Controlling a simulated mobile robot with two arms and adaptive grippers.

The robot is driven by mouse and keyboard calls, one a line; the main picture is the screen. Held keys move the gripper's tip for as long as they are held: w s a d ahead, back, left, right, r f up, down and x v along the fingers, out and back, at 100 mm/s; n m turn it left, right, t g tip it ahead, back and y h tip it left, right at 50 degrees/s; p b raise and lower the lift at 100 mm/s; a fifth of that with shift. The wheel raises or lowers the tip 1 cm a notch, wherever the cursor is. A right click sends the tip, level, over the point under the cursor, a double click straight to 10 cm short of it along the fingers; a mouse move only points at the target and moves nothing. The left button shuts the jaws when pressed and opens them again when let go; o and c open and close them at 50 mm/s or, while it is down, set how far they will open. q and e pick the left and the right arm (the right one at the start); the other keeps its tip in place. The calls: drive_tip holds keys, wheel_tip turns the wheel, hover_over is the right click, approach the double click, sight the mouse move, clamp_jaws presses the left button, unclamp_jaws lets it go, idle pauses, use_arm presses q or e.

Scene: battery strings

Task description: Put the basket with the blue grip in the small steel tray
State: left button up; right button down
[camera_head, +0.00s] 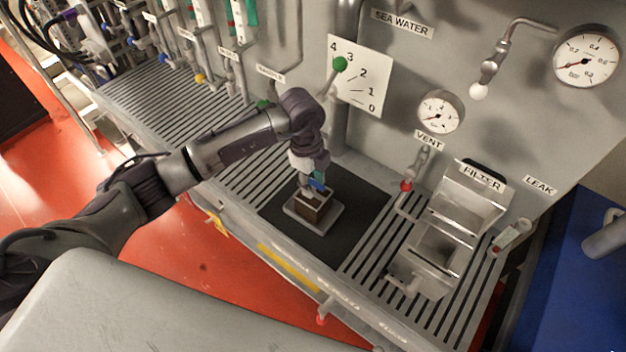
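The basket (315,207) is a small brown, box-like piece with a blue grip (317,184) on top. It stands upright at the small steel tray (299,222), within its outline; whether it rests on the tray floor or hangs just above cannot be told. My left gripper (314,183) points down from above, right at the blue grip. The fingers partly hide the grip, and whether they are closed on it is too small to tell. My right gripper is not in view.
The tray lies on a black mat (362,213) on the slatted bench (245,185). To the right stands the open steel filter box (437,248) with its lid raised. A red-knobbed vent valve (406,186) is between them. Pipes and gauges line the wall behind.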

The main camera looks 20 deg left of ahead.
use_arm(q)
drive_tip(key=shift+r, duration=0.1)
drive_tip(key=shift+r, duration=0.2)
wheel_tip(320, 180, up, 12)
drive_tip(key=a+b, duration=0.1)
drive_tip(key=b, duration=0.2)
drive_tip(key=shift+a+f+b, duration=0.2)
drive_tip(key=shift+b, duration=0.15)
drive_tip(key=shift+d, duration=0.1)
